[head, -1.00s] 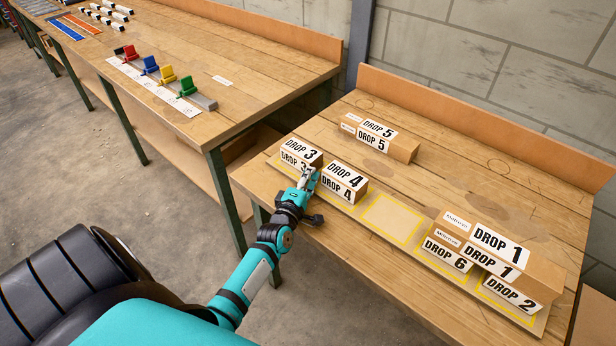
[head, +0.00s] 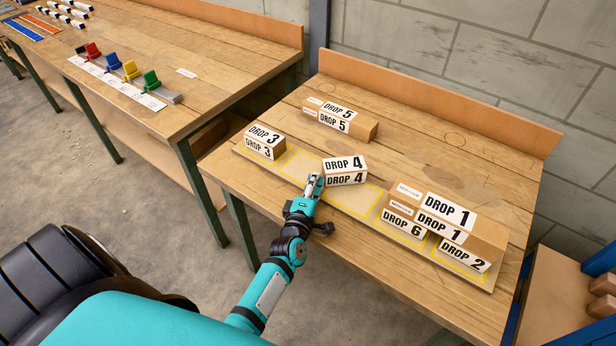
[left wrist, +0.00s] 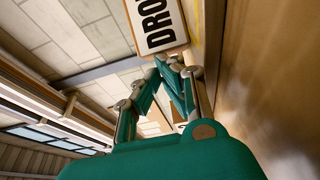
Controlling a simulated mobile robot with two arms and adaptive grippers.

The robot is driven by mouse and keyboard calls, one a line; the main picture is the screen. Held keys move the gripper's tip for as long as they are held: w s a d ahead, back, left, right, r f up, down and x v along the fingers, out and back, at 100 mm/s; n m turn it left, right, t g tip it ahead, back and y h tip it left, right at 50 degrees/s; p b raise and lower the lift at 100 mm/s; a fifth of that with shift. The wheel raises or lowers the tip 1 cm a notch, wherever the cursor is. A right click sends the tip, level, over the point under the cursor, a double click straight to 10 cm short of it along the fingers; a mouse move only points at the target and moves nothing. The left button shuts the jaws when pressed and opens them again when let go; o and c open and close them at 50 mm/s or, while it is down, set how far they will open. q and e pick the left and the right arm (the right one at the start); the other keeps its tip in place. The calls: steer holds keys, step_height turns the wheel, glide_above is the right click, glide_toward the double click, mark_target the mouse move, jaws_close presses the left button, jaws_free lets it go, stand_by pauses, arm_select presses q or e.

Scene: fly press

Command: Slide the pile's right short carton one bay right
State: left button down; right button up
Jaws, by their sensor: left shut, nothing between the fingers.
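The short carton DROP 4 (head: 345,178) sits on the marked strip, slightly turned, covering the back of the third yellow bay from the left. The bay's outline shows in front and to its right. My left gripper (head: 315,181) is shut and empty at its left end, touching or very close. The left wrist view shows the fingers (left wrist: 172,68) right by a carton's DROP label (left wrist: 158,22). The short carton DROP 3 (head: 265,146) stands in the leftmost bay. The second bay (head: 297,165) is empty. My right gripper is out of view.
Long carton DROP 1 (head: 448,216) rests across short cartons DROP 6 (head: 402,221) and DROP 2 (head: 464,254) at the strip's right end. Long carton DROP 5 (head: 340,119) lies behind the strip. Bare tabletop lies behind DROP 4. Another bench (head: 215,85) stands at left.

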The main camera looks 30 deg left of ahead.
arm_select(q)
steer(key=shift+d, duration=0.65)
steer(key=shift+a, duration=0.2)
steer(key=shift+a+f, duration=0.1)
steer(key=shift+a, duration=0.15)
steer(key=shift+d, duration=0.1)
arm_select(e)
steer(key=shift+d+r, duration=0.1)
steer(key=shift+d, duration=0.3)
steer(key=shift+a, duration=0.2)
